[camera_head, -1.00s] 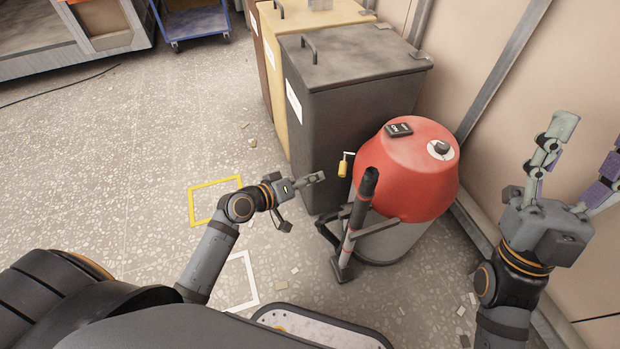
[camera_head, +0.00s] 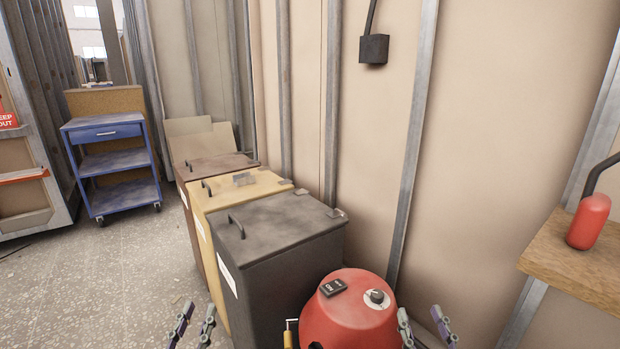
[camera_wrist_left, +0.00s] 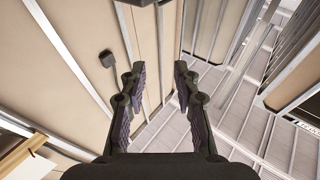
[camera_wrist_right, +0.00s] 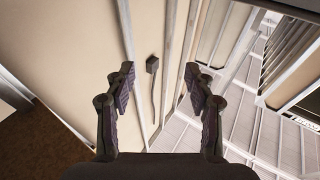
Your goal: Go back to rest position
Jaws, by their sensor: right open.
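My left gripper (camera_head: 194,326) shows only its fingertips at the bottom of the head view, pointing up, left of the red-topped machine. The left wrist view shows its two fingers (camera_wrist_left: 160,68) apart with nothing between them. My right gripper (camera_head: 424,326) also shows only its fingertips, just right of the red-topped machine. In the right wrist view its fingers (camera_wrist_right: 160,70) are spread and empty. Both wrist views look toward walls and ceiling. The arms below the fingertips are out of the head view.
The red-topped machine (camera_head: 347,315) stands between the grippers. Black (camera_head: 285,225), yellow (camera_head: 232,195) and brown (camera_head: 215,165) bins line the wall behind it. A blue cart (camera_head: 112,163) stands far left. A wooden shelf (camera_head: 575,265) with a red canister (camera_head: 588,222) is at right.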

